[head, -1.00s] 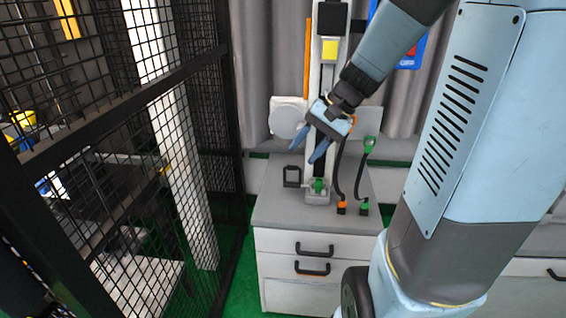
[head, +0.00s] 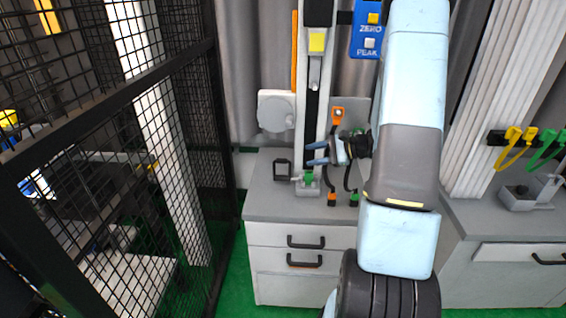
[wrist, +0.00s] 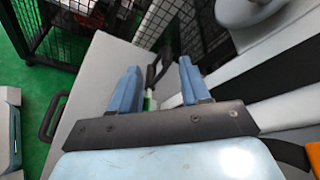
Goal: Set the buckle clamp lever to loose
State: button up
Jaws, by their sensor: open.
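A small grey clamp block (head: 308,189) with a green part (head: 308,178) sits at the foot of the tall upright on the cabinet top. A short pale bar shows at its left side; I cannot tell surely whether it is the lever or how it is set. My gripper (head: 312,154) is open and empty, its blue fingers pointing left, above the clamp in the picture. In the wrist view the two fingers (wrist: 158,75) stand apart, with a black frame between and beyond them. A sliver of green shows between them; most of the clamp is hidden there.
The black frame (head: 282,169) stands left of the clamp on the grey cabinet (head: 268,205). Orange (head: 338,115) and green plugs with black cables are right of the upright. A black mesh cage (head: 190,130) stands left. The cabinet's front left top is clear.

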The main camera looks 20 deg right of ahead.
aim_at(283, 161)
jog(key=shift+m+t, duration=0.7)
jog(key=w+a+f, duration=0.2)
jog(key=w, duration=0.1)
jog(key=w+a+f, duration=0.2)
jog(key=w+a, duration=0.1)
jog(key=w+a+f, duration=0.2)
jog(key=a, duration=0.1)
jog(key=shift+w+a+f, duration=0.1)
jog(key=shift+w+f, duration=0.25)
jog(key=shift+w, duration=0.05)
jog(key=shift+c, duration=0.2)
grip_shut()
